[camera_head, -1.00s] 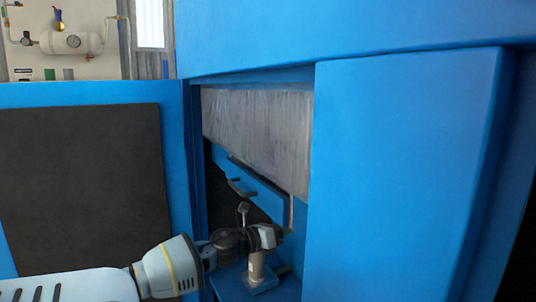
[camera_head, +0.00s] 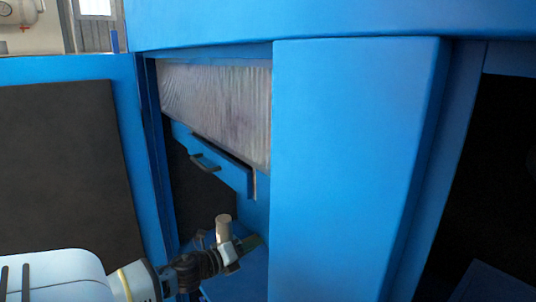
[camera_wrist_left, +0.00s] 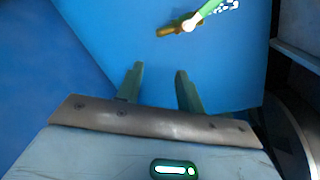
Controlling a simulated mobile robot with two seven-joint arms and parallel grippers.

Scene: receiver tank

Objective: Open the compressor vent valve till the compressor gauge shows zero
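A small brass fitting (camera_wrist_left: 180,29) with a green lever is near the top of the left wrist view, against a blue panel. It may be the vent valve; I cannot tell for sure. My left gripper (camera_wrist_left: 159,70) is open and empty, its two green fingers apart and pointing toward the fitting without touching it. In the head view my left gripper (camera_head: 250,243) is inside the opening of the blue cabinet. The fitting cannot be made out there. No compressor gauge can be read in either view. My right gripper is not in view.
A blue cabinet panel (camera_head: 345,165) stands right of the opening. A blue frame with a dark panel (camera_head: 65,170) stands left. Inside are a grey ribbed block (camera_head: 215,110) and a blue bar with a dark handle (camera_head: 205,162). A white tank (camera_head: 18,12) is partly cut off at upper left.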

